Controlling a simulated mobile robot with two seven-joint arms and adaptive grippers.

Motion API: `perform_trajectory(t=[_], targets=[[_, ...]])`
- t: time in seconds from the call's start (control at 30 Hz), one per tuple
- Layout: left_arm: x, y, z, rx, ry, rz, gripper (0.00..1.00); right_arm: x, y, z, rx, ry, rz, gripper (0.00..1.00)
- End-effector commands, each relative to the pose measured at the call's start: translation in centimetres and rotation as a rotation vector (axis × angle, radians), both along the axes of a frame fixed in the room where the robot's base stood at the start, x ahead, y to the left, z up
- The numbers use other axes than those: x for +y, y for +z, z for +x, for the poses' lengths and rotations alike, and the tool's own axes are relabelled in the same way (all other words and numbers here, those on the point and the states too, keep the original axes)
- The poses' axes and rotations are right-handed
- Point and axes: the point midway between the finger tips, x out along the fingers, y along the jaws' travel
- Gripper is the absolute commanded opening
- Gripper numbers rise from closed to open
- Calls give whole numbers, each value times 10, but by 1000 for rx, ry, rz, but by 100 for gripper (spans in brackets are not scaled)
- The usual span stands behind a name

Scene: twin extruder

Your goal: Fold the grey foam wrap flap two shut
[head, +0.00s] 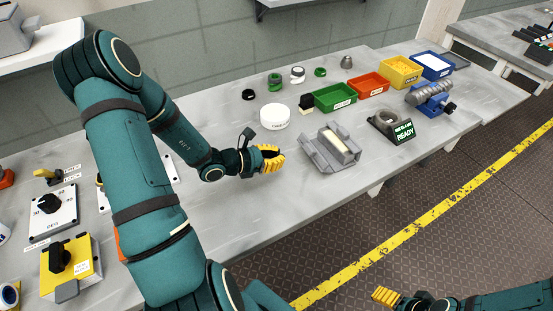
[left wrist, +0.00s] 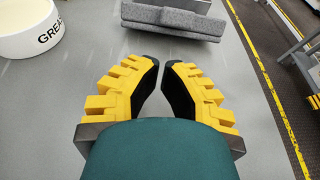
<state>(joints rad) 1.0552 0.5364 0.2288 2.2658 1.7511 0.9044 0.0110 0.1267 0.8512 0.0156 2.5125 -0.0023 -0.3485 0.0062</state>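The grey foam wrap (head: 314,156) lies on the workbench with a pale block (head: 337,145) in its middle. Grey flaps stand or splay out around the block, and I cannot tell which one is flap two. Part of the wrap shows at the top of the left wrist view (left wrist: 174,20), cut off by the frame. My left gripper (head: 280,158) is left of the wrap, low over the bench and apart from it. Its yellow fingers (left wrist: 161,64) are empty, with a narrow gap between the tips. My right gripper (head: 376,295) is at the bottom of the head view, away from the bench.
A white grease tub (head: 274,117) stands behind my left gripper. Green (head: 335,98), red (head: 368,86) and yellow bins (head: 400,72) line the back. A ring-shaped device with a READY display (head: 403,133) stands right of the wrap. The bench between gripper and wrap is clear.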

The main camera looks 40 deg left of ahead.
Motion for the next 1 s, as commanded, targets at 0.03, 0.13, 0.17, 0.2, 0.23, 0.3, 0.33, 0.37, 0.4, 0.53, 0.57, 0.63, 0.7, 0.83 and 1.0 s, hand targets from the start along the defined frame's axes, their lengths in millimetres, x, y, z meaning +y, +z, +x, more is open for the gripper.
perform_trajectory(t=[0.03,0.13,0.17,0.2,0.23,0.3,0.33,0.37,0.4,0.53,0.57,0.63,0.7,0.83,1.0], targets=[[-5,-5,8,-1,-4,-2,0,0,-3,0,1,0,0,78],[-13,-11,24,-3,-4,-2,0,0,-6,0,1,1,0,78],[-15,-12,28,-3,-4,-2,0,0,-7,0,1,1,0,78],[-18,-14,34,-2,-4,0,0,0,-8,0,0,1,0,78],[-19,-15,37,-2,-4,-1,0,0,-9,0,0,1,0,78],[-23,-18,45,-3,-5,1,0,0,-11,1,-1,1,0,78],[-24,-19,48,-3,-4,1,0,0,-11,1,-2,0,0,78],[-25,-20,51,-2,-4,1,0,0,-12,1,-2,0,0,78],[-27,-21,53,-3,-4,1,0,0,-12,1,-3,0,0,78],[-29,-22,59,-3,-3,1,0,0,-13,1,-3,0,0,78],[-29,-22,59,-3,-3,1,0,0,-13,1,-3,0,0,78],[-29,-22,60,-2,-2,2,0,0,-13,1,-4,0,-1,78],[-29,-22,60,-2,-2,2,0,0,-13,1,-4,0,-1,78],[-29,-22,60,-2,-3,2,0,0,-13,1,-4,0,-1,78],[-28,-21,60,2,-3,5,0,0,-10,1,-3,0,0,78]])
